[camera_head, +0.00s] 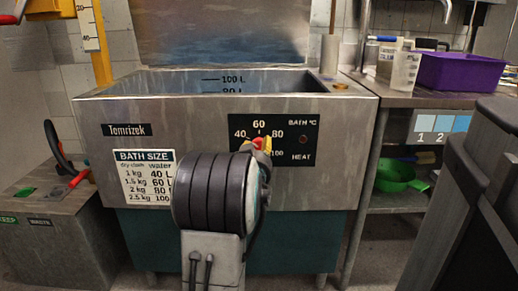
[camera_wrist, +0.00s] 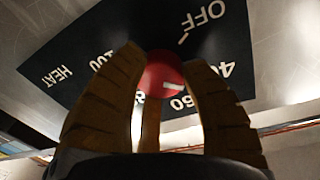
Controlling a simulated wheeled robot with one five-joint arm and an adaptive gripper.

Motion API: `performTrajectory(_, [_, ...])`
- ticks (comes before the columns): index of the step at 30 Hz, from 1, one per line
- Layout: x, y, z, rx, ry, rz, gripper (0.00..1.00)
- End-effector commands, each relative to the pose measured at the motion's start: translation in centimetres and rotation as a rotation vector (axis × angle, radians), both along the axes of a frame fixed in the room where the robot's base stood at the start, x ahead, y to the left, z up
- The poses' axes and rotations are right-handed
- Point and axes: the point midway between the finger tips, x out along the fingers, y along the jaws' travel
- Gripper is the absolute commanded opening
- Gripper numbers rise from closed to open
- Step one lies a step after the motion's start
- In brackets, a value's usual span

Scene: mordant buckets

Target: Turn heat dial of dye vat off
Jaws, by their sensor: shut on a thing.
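The dye vat (camera_head: 190,115) is a metal tub with a black control panel (camera_head: 298,134) on its front. The panel has marks for 40, 60, 80, 100 and HEAT. The red heat dial (camera_wrist: 162,72) has a white pointer mark, seen between my fingers in the wrist view. The OFF label (camera_wrist: 203,13) lies above and right of the dial there. My gripper (camera_wrist: 163,57) is shut on the dial, with fingers on both sides. In the head view my gripper (camera_head: 259,146) and arm hide much of the panel's left and lower parts. The pointer's exact setting is hard to tell.
A green bowl (camera_head: 395,175) is on the shelf below. A waste box (camera_head: 50,235) stands at left. A bath size chart (camera_head: 145,177) is left of my arm.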

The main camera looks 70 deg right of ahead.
Motion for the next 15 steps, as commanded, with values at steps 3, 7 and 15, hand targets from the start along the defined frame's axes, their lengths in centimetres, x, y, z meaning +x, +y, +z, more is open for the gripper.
performTrajectory(3, [0.21, -0.01, 0.15, -0.013, 0.025, 0.002, 0.08])
performTrajectory(7, [0.24, 0.0, 0.17, -0.017, 0.039, 0.002, 0.08])
performTrajectory(15, [0.28, 0.0, 0.19, -0.019, 0.041, 0.003, 0.08])
